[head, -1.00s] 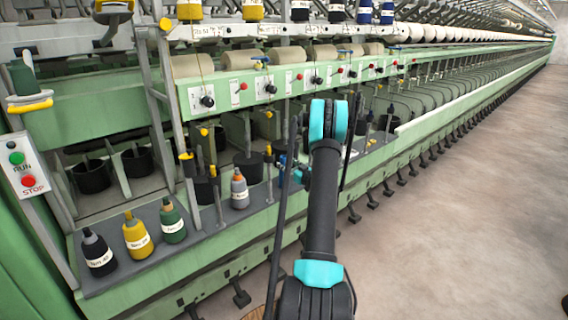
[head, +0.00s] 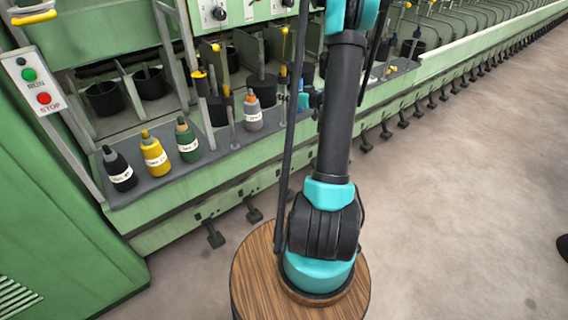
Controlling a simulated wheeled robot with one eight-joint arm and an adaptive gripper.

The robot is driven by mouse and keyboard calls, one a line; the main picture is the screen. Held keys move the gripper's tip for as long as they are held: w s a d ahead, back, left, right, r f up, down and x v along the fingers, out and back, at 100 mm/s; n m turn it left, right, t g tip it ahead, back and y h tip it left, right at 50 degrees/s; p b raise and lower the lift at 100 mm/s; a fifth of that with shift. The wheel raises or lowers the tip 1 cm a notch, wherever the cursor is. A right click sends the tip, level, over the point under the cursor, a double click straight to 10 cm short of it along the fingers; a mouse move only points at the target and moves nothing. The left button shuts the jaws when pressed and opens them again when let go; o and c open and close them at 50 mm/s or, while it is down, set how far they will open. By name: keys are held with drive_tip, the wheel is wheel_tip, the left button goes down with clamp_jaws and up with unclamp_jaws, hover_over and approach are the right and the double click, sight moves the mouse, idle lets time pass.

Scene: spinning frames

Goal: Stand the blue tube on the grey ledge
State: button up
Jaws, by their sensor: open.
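The grey ledge (head: 203,166) runs along the front of the green machine, left of my arm. On it stand a dark navy or black tube (head: 119,170), a yellow one (head: 154,156), a green one (head: 187,142) and a grey one (head: 253,112). I cannot make out a tube that is clearly blue. Small blue and teal pieces show just left of my arm at the ledge; I cannot tell whether they are a tube or my wrist. My gripper's fingers are hidden behind my arm, so what lies between them does not show.
Thin metal posts rise from the ledge, with dark pots (head: 104,98) behind them. A panel with a green and a red button (head: 36,86) is at the left.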

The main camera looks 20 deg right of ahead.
drive_tip(key=s+a+r+g, duration=0.1)
drive_tip(key=s+a+g, duration=0.5)
drive_tip(key=s+a, duration=0.85)
drive_tip(key=s+f+m+g+h, duration=0.1)
drive_tip(key=s+f+h, duration=0.1)
drive_tip(key=s, duration=0.9)
drive_tip(key=s+f+m+g+h, duration=0.2)
drive_tip(key=s+h, duration=0.1)
drive_tip(key=s, duration=0.9)
drive_tip(key=shift+m+g+h, duration=0.3)
drive_tip(key=shift+h, duration=0.1)
